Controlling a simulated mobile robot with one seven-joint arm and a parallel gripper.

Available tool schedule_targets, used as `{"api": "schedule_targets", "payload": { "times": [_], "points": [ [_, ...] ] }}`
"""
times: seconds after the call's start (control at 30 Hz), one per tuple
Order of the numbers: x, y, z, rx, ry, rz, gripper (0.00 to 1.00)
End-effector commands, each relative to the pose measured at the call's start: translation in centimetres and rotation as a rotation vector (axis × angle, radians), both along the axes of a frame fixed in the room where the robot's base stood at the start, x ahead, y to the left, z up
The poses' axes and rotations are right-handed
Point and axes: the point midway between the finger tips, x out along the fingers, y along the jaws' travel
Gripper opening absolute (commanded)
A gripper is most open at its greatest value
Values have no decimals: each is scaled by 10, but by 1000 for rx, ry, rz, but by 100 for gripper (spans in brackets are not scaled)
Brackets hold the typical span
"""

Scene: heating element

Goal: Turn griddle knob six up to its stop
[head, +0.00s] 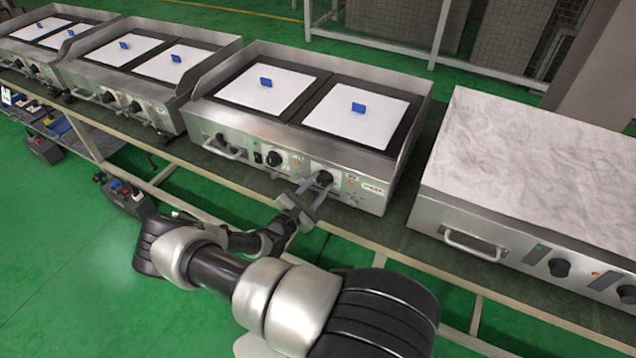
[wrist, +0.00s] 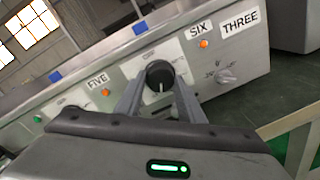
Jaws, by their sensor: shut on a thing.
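The griddle (head: 290,165) with two white-covered plates stands on the bench in the middle of the head view. Knob six (head: 324,178) is a black round knob on the right of its front panel. In the wrist view the knob (wrist: 160,76) shows a white pointer line toward the bottom, beside the SIX label (wrist: 199,27). My gripper (head: 312,190) reaches the front panel there. Its two fingers (wrist: 160,98) lie on either side of the knob, shut on it. The fingers hide parts of the knob's lower sides.
The FIVE label (wrist: 97,80) marks the neighbouring knob (head: 274,158) to the left. A covered griddle (head: 540,160) stands on the right; other griddles (head: 150,65) stand on the left.

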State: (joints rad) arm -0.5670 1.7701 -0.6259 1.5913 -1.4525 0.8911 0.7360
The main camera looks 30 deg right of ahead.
Motion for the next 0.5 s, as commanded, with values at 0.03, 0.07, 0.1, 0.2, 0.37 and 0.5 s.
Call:
{"api": "schedule_targets", "payload": {
  "times": [0.03,0.07,0.1,0.2,0.37,0.5],
  "points": [
    [1,0,4,11,-26,2,13],
    [1,0,3,20,-39,1,13],
    [1,0,3,31,-58,2,13],
    [1,0,3,53,-95,2,13],
    [0,0,2,77,-135,1,13],
    [0,0,2,86,-152,1,13]
  ]
}}
